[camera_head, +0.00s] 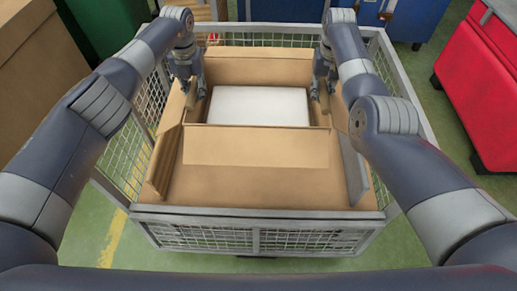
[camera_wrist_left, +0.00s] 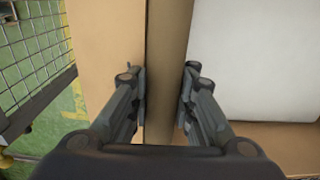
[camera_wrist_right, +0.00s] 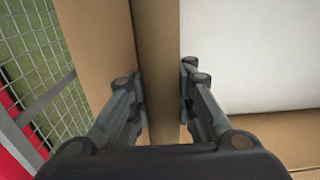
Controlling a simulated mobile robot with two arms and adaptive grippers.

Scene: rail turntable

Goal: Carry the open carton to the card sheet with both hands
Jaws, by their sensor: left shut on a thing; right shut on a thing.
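The open carton (camera_head: 255,147) is brown, with its flaps folded outward and a white block (camera_head: 260,106) inside. It sits within a mesh-sided cage. My left gripper (camera_head: 192,96) is shut on the carton's left wall, which runs between its fingers in the left wrist view (camera_wrist_left: 166,80). My right gripper (camera_head: 325,94) is shut on the right wall, also between the fingers in the right wrist view (camera_wrist_right: 160,80). A flat brown surface (camera_head: 260,190), apparently the card sheet, lies nearer me. The carton's underside is hidden, so I cannot tell whether it is lifted.
An upright brown board (camera_head: 163,160) and a grey one (camera_head: 353,168) flank the brown surface. The wire cage (camera_head: 255,238) surrounds everything. A red bin (camera_head: 480,85) stands at right, a large brown box (camera_head: 35,60) at left, blue containers (camera_head: 418,18) behind.

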